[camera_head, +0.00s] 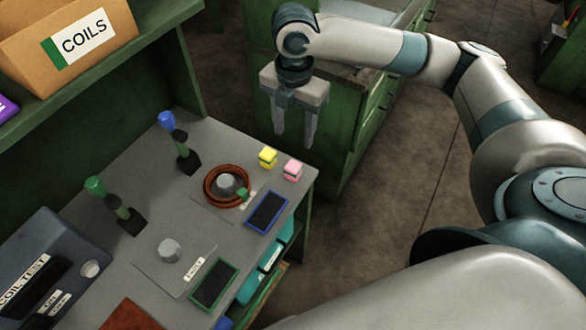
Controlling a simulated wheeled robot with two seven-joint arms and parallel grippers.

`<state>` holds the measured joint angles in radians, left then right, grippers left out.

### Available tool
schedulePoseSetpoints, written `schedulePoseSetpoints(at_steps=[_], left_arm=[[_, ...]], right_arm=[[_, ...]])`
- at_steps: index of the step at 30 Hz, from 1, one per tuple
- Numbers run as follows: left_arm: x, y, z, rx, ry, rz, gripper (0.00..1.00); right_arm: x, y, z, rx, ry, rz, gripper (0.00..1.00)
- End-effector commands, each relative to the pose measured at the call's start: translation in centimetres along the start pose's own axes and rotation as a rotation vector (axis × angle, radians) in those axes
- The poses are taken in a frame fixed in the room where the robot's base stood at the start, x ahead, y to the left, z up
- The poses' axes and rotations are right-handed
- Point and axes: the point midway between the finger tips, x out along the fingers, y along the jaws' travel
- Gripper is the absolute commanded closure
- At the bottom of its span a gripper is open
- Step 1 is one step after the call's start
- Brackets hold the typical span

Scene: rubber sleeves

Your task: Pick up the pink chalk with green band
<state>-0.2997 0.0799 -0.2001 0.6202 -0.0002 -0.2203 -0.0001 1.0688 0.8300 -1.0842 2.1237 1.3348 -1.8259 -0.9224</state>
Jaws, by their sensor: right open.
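The pink chalk with green band (292,170) is a small pink block near the right corner of the grey workbench (150,190). A yellow block (267,157) with a dark band stands just to its left. My right gripper (294,140) points down with its two fingers apart and nothing between them. In the picture its fingertips show just above the pink block; the gap in depth is hard to judge. My left gripper is not in view.
A brown coil ring (227,186) sits left of the blocks. Blue-framed (267,212) and green-framed (214,284) dark pads lie along the front edge. Blue-topped (168,120) and green-topped (96,187) upright tools stand behind. A COILS box (66,38) sits on the shelf above.

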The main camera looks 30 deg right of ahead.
Motion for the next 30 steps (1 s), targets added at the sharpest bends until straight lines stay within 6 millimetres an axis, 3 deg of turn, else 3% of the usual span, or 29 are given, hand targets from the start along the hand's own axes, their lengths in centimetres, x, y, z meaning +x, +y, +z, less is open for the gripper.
schedulePoseSetpoints(at_steps=[15, 30], left_arm=[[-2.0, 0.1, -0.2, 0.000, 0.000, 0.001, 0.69], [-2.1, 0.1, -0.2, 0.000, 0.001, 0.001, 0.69]], right_arm=[[8.5, -0.1, 0.0, 0.002, 0.001, -0.003, 0.50], [9.4, 0.0, 0.0, 0.001, 0.000, -0.001, 0.50]])
